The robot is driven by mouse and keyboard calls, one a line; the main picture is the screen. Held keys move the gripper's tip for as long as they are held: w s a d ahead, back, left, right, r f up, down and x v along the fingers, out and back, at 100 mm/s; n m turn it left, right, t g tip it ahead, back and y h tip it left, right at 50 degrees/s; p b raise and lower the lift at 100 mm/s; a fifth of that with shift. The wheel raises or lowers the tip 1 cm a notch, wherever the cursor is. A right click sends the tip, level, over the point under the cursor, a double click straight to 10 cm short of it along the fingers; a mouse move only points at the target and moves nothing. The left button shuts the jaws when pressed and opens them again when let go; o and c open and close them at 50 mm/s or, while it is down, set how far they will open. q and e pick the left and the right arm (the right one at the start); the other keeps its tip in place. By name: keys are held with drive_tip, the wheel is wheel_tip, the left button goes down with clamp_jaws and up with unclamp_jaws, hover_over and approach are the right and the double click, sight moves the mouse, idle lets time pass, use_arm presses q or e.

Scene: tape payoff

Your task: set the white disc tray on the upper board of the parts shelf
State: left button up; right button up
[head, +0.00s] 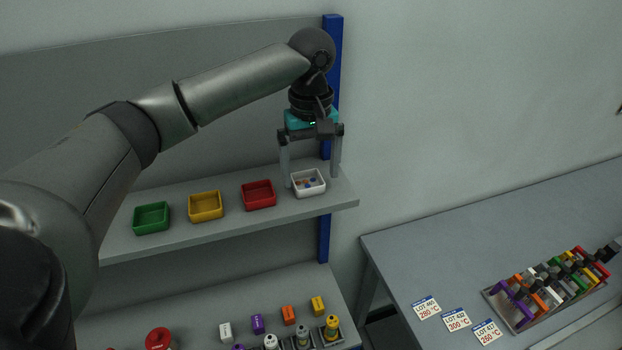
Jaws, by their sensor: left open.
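The white disc tray (309,190) stands upright on the upper board (240,228) of the parts shelf, near its right end. Several small coloured discs lie in it. My left gripper (312,177) points down from above, its two fingers on either side of the tray. The fingers are open; whether they touch the tray walls I cannot tell. My right gripper is not in view.
A red bin (258,195), a yellow bin (205,207) and a green bin (151,218) stand left of the tray. The lower board (240,293) carries several small coloured parts. A table (430,250) at right holds label cards and a rack (526,318).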

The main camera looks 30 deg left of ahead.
sight(311, 193)
use_arm(q)
wheel_tip(311, 193, up, 10)
drive_tip(key=shift+f, duration=0.15)
